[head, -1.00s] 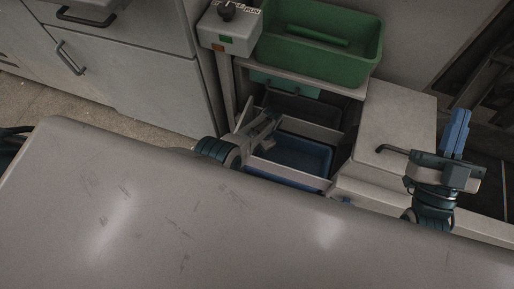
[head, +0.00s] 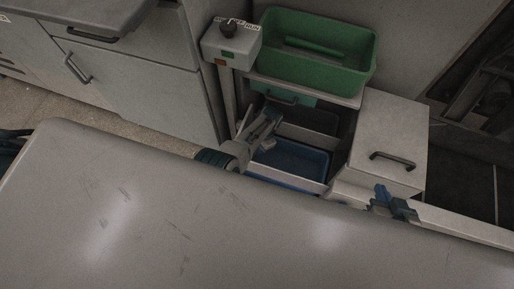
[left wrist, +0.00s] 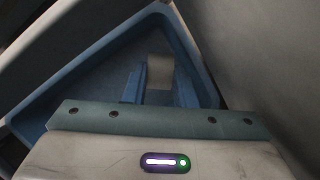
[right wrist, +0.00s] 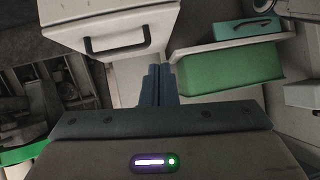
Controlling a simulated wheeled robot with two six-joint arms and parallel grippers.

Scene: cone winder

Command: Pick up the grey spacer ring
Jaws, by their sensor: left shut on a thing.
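My left gripper (head: 268,140) reaches over the blue tray (head: 318,158) in the opened drawer below the green bin. In the left wrist view its two blue fingers (left wrist: 160,88) are shut on a pale grey piece (left wrist: 160,72), which I take to be the spacer ring. Only part of it shows, and its hole cannot be made out. The blue tray's wall also shows in that view (left wrist: 85,68). My right gripper (head: 384,195) is at the table's far edge, its blue fingers (right wrist: 159,84) close together with nothing visible between them.
A green bin (head: 268,62) stands above the drawer, beside a grey control box (head: 230,45) with a black knob. A pale cabinet with a black handle (head: 393,160) is right of the drawer. The scuffed grey table (head: 230,240) in front is bare.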

